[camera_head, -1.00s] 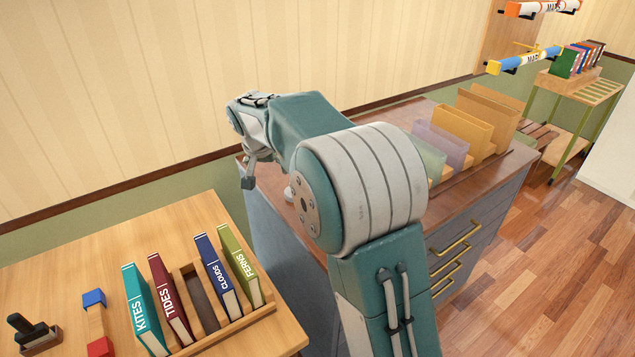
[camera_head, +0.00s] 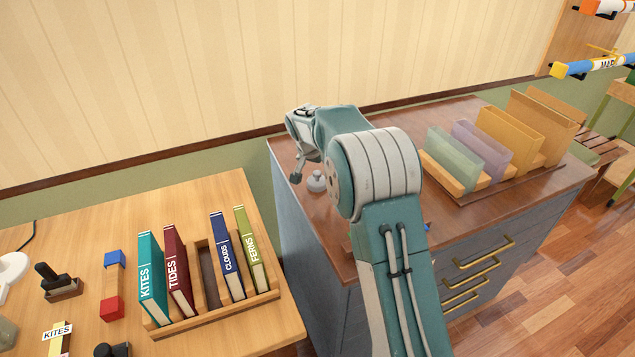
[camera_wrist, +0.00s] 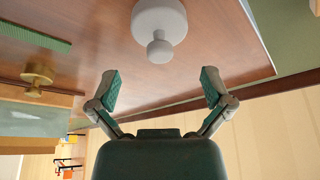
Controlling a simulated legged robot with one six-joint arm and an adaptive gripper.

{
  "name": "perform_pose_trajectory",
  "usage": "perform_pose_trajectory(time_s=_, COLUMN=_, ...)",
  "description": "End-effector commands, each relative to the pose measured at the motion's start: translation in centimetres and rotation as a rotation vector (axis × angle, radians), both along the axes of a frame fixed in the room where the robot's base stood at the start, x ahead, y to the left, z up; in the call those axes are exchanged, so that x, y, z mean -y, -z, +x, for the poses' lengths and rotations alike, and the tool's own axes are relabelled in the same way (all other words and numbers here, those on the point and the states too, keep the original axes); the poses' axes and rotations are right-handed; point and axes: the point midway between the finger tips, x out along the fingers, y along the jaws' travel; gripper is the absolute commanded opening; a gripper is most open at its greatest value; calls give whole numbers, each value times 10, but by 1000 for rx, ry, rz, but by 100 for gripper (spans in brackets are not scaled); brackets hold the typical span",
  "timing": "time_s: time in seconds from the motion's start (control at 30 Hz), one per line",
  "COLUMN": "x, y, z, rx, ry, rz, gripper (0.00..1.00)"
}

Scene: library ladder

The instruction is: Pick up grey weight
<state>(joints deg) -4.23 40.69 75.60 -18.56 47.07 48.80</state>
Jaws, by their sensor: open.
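The grey weight (camera_wrist: 160,20) stands on the brown cabinet top, with its small round knob towards my gripper in the wrist view. In the head view the weight (camera_head: 317,182) is near the cabinet's left end, just right of my gripper (camera_head: 297,176). In the wrist view my gripper (camera_wrist: 161,88) is open and empty. Its two fingers are spread to either side below the weight's knob, and the weight lies beyond the fingertips. In the head view my arm hides part of the cabinet top.
A brass-coloured knobbed piece (camera_wrist: 38,76) is left of the weight in the wrist view. A rack of folders (camera_head: 480,150) stands on the cabinet's right side. A wooden table (camera_head: 215,193) with a book rack (camera_head: 262,297) is at left. The wall runs close behind the cabinet.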

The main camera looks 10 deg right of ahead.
Motion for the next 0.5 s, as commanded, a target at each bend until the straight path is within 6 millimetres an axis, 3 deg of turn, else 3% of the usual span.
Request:
perform_pose_trajectory(time_s=0.3, x=2, y=44, z=6, rx=-2, ry=0, rz=-4, gripper=100)
perform_pose_trajectory(time_s=0.5, x=5, y=48, z=7, rx=0, ry=-1, rz=-3, gripper=100)
